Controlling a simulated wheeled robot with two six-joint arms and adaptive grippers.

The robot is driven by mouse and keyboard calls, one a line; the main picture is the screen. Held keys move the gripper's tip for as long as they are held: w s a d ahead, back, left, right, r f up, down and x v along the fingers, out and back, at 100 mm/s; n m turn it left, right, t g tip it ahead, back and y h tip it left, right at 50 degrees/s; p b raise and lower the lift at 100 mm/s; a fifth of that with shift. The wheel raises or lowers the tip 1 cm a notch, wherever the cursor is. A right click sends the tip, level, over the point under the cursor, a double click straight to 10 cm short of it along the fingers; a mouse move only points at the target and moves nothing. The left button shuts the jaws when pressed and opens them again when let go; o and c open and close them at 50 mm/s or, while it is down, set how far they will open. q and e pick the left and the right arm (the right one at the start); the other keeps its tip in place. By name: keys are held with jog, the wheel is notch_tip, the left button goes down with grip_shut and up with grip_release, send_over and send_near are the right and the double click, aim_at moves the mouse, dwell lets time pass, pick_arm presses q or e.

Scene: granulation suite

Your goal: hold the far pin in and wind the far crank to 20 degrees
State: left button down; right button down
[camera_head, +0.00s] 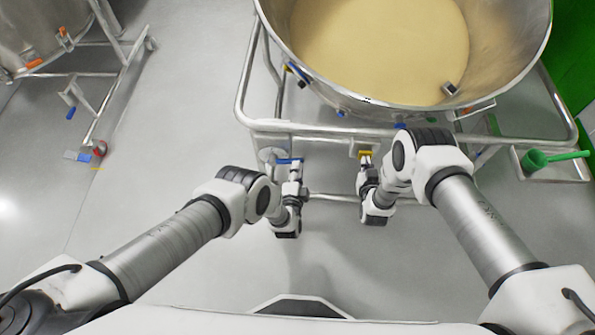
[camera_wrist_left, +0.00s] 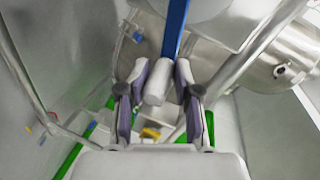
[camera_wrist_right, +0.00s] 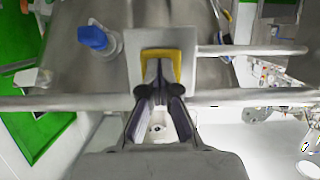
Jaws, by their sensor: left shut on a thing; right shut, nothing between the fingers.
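The crank has a blue arm (camera_head: 288,161) below the vessel's frame in the head view. In the left wrist view, the blue arm (camera_wrist_left: 175,28) comes in from the top and a grey cylindrical handle (camera_wrist_left: 157,84) stands between my fingers. My left gripper (camera_head: 296,168) is shut on that handle. A yellow-edged plate (camera_head: 365,153) sits to the right of the crank. My right gripper (camera_head: 366,166) is shut and empty, its fingertips (camera_wrist_right: 158,72) at the yellow surround (camera_wrist_right: 157,53) in the right wrist view. The pin is hidden behind the fingertips, so I cannot tell how far in it is.
A large steel vessel (camera_head: 400,98) of pale powder stands in a tubular frame (camera_head: 330,130) above both grippers. A green scoop (camera_head: 535,160) lies in a tray at right. Another frame (camera_head: 108,92) with blue and red parts stands at left. Open floor lies between.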

pick_arm(q)
jog(key=shift+w+a+r, duration=0.1)
jog(key=shift+w+a, duration=0.1)
pick_arm(e)
jog(key=s, duration=0.8)
dwell(0.4)
pick_arm(q)
jog(key=shift+r, duration=0.1)
jog(key=c, duration=0.8)
grip_release()
pick_arm(e)
jog(key=shift+a, duration=0.1)
